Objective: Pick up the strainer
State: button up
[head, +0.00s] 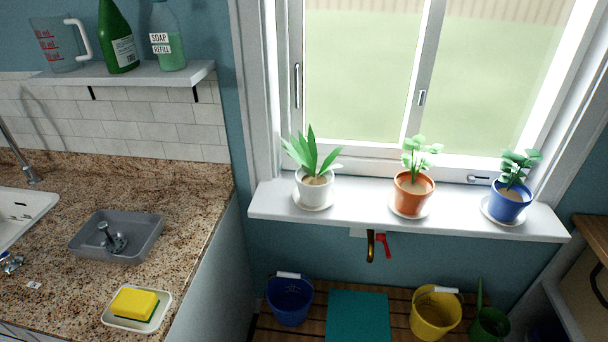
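A small dark metal piece with an upright knob and a round base, which looks like the strainer (113,242), sits inside a shallow grey tray (148,247). The tray stands on the brown speckled counter (180,190) at the left of the head view. The strainer's base is small here and its holes cannot be made out. My gripper is not in view.
Left of the tray is a white sink (28,212) with a tap (17,155). A yellow sponge (134,303) lies in a white dish in front. A shelf (150,76) with bottles hangs above. Potted plants line the windowsill (350,212); buckets (290,300) stand below.

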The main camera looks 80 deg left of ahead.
aim_at(115, 244)
jog(key=z, duration=5.8)
jog(key=i, duration=0.15)
jog(key=z, duration=1.9)
jog(key=k, duration=0.2)
jog(key=u, duration=0.9)
jog(key=i, duration=1.7)
jog(key=u, duration=0.25)
